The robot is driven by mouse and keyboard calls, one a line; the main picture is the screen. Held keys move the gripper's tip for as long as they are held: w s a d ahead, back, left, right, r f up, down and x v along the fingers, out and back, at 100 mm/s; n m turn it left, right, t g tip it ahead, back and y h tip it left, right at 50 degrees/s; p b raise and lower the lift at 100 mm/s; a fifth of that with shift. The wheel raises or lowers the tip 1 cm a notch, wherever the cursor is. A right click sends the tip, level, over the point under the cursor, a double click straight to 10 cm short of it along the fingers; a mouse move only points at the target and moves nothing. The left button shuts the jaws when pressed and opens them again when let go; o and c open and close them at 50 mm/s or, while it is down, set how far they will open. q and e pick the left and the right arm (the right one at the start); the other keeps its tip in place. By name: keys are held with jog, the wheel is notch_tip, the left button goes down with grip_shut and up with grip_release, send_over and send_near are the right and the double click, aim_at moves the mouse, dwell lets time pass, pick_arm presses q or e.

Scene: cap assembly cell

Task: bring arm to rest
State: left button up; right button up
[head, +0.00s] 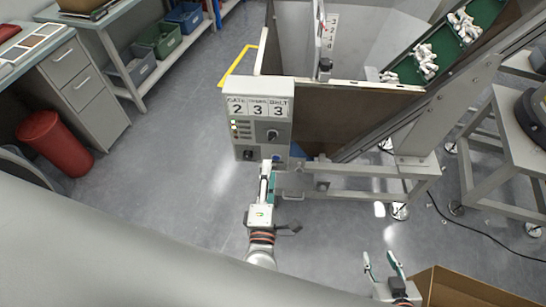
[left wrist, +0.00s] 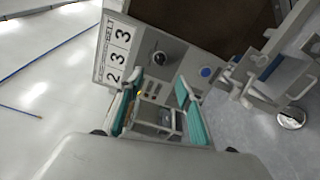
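My left gripper (head: 267,170) is in front of the lower edge of a grey control box (head: 258,95). In the left wrist view its two teal-padded fingers (left wrist: 160,92) stand apart with nothing between them; part of the box and a frame show behind. Whether the tips touch the box, I cannot tell. The box carries number cards 2, 3, 3, a black selector knob (head: 272,135) and a blue button (left wrist: 205,71). My right gripper (head: 383,262) is at the bottom right of the head view, fingers spread and empty.
A cardboard box (head: 465,290) stands beside my right gripper. A machine frame (head: 360,175) and a sloping green belt (head: 440,45) with white parts fill the upper right. A grey cabinet (head: 75,85) and a red bin (head: 55,145) are at left. Floor between is clear.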

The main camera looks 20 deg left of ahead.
pick_arm(q)
jog(key=s+a+f+m+g+h, duration=0.3)
jog(key=s+a+f+m, duration=0.1)
jog(key=m, duration=0.9)
jog(key=s+a+f+m+g+h, duration=0.2)
jog(key=s+a+f+m+g, duration=0.2)
jog(key=m, duration=0.9)
jog(key=s+f, duration=0.3)
jog(key=f, duration=0.1)
jog(key=shift+s+a+h, duration=0.25)
jog(key=shift+h, duration=0.15)
dwell(4.6)
